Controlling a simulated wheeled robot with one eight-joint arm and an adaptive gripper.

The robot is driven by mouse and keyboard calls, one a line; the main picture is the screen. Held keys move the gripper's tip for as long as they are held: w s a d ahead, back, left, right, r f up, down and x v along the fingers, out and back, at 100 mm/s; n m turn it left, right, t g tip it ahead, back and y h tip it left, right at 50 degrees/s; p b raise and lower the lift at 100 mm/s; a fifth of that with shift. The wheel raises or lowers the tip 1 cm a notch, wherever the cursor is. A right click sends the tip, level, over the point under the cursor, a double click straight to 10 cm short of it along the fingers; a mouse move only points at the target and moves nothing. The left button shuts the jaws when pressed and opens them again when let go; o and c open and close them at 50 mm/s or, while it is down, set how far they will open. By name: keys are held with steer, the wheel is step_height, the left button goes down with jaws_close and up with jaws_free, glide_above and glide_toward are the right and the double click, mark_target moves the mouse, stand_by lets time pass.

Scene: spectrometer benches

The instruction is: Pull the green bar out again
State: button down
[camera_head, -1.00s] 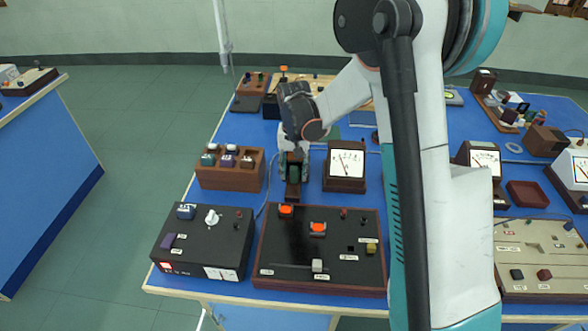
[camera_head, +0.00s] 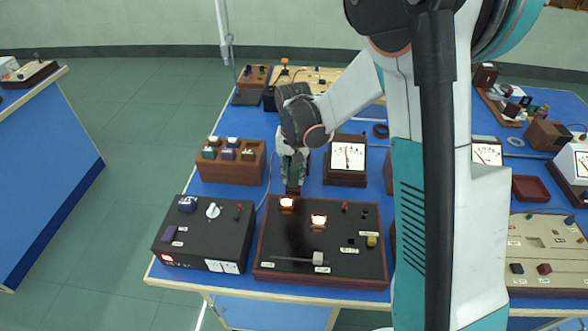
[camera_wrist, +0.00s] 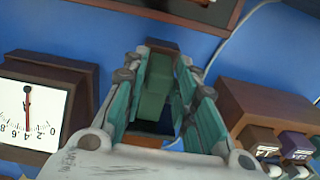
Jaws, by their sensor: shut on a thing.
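My gripper (camera_head: 292,168) points down behind the black panel with the two lamps. In the wrist view its teal fingers (camera_wrist: 165,100) stand on both sides of the green bar (camera_wrist: 155,86) and are shut on it. A small dark brown block or holder (camera_wrist: 162,46) shows at the far end of the bar, and in the head view a brown holder (camera_head: 293,190) shows just below my gripper. The fingers hide most of the bar in the head view. I cannot tell how deep the bar sits in the holder.
A brown rack (camera_head: 232,172) with several coloured blocks stands left of my gripper. A meter (camera_head: 346,158) stands close on its right. The panel (camera_head: 290,243) in front has two brightly glowing lamps, at left (camera_head: 287,203) and right (camera_head: 319,220). A cable (camera_wrist: 235,40) runs nearby.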

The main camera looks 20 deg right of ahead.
steer(key=c, duration=1.4)
jaws_free()
steer(key=shift+s+a, duration=0.15)
steer(key=shift+s, duration=0.1)
step_height(320, 180, up, 12)
steer(key=shift+w, duration=0.1)
steer(key=s+d+r+n+t, duration=0.1)
steer(key=s+r+n+t, duration=0.1)
steer(key=s, duration=0.9)
steer(key=s+d+r+n+t, duration=0.1)
steer(key=s+r+t, duration=0.4)
steer(key=s, duration=0.6)
steer(key=shift+n, duration=0.8)
